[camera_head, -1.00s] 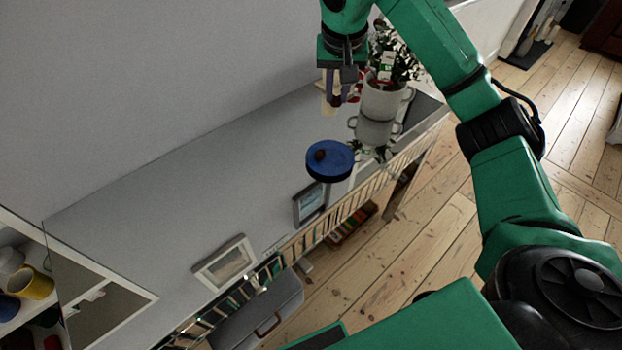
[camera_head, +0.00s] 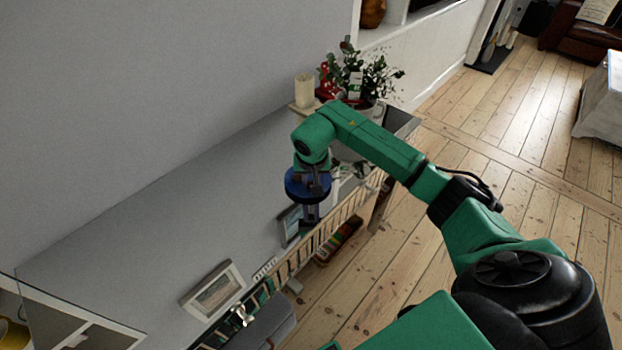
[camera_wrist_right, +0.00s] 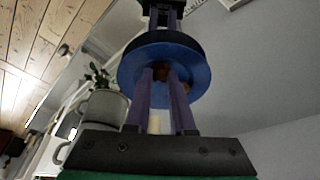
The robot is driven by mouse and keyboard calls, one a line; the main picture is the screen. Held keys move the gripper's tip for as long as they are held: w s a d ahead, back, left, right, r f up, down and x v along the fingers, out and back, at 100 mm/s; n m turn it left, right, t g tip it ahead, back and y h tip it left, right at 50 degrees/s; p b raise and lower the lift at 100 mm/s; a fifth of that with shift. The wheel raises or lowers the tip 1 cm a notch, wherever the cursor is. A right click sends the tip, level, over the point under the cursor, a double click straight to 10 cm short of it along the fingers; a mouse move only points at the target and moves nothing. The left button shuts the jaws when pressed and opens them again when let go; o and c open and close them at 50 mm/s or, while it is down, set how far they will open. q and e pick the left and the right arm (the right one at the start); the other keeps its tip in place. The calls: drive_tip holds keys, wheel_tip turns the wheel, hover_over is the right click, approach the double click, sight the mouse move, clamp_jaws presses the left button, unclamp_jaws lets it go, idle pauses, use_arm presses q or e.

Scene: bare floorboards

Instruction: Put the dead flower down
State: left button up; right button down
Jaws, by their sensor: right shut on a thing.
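My left gripper is not in view.
A leafy plant (camera_head: 377,78) in a pale pot, a red object (camera_head: 327,82) and a candle (camera_head: 304,91) stand behind. The top's left part is clear.

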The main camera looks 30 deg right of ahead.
drive_tip(key=shift+f, duration=0.15)
drive_tip(key=c, duration=0.8)
unclamp_jaws()
drive_tip(key=shift+o, duration=0.2)
drive_tip(key=shift+r, duration=0.35)
drive_tip(key=b+v, duration=0.1)
drive_tip(key=v, duration=1)
drive_tip(key=shift+s+r, duration=0.25)
drive_tip(key=shift+r, duration=0.1)
drive_tip(key=shift+a, duration=0.15)
